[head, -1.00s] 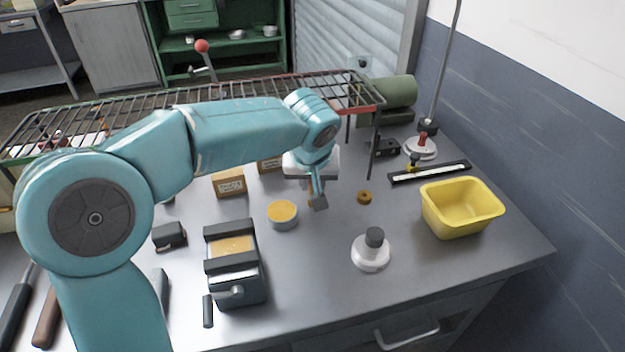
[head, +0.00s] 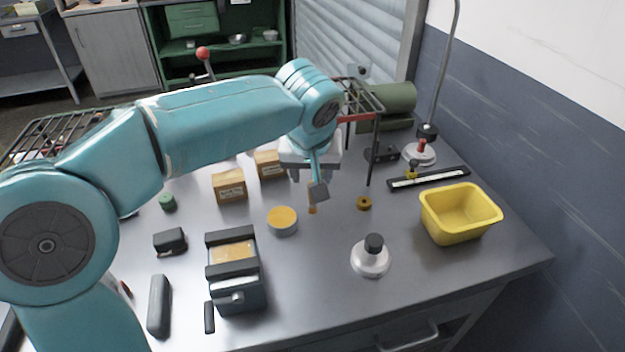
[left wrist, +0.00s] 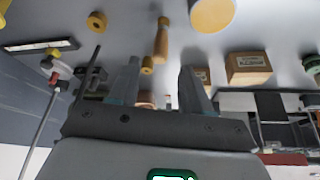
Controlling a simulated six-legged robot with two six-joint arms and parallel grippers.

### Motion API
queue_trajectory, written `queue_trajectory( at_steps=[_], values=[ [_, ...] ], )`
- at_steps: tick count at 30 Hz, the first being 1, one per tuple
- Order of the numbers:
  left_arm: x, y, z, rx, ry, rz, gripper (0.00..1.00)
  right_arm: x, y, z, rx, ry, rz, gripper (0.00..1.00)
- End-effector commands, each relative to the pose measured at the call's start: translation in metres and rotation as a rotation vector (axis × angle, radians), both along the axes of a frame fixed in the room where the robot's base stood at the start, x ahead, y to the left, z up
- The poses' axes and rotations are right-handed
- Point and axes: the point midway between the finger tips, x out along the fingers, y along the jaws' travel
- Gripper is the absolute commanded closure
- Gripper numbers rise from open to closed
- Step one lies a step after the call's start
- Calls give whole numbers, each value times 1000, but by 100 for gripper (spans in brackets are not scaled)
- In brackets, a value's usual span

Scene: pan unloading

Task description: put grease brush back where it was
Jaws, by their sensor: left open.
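My left gripper (head: 318,188) is above the back middle of the workbench (head: 330,290), jaws open. Its two fingers also show in the left wrist view (left wrist: 157,85), apart with a gap between them. A wooden-handled tool, probably the grease brush (left wrist: 161,42), appears beyond the gap in that view, with its handle pointing away from the jaws. In the head view only a small brown tip (head: 312,209) shows just below the finger. I cannot tell whether the jaws touch it. My right gripper is not in view.
A round tin with an orange top (head: 283,220) stands left of the gripper. A brass ring (head: 364,203) lies right of it. Cardboard boxes (head: 229,186), a vise (head: 236,275), a white dispenser (head: 371,256) and a yellow bin (head: 460,212) surround it.

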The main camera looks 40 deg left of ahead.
Motion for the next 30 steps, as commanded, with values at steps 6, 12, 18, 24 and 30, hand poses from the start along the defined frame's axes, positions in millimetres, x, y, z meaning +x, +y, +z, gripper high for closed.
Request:
queue_trajectory(
  at_steps=[6, 12, 18, 24, 30],
  values=[
    [-13, -9, 37, -1, -2, -2, 52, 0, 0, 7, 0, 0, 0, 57],
    [-17, -11, 46, -1, 0, 0, 52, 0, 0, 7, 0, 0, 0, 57],
    [-18, -11, 46, -1, 1, 0, 52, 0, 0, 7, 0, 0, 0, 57],
    [-18, -11, 46, -1, 1, 0, 52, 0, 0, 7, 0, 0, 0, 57],
    [-17, -11, 46, -1, 1, 0, 52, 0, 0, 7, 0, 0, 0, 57]
  ],
)
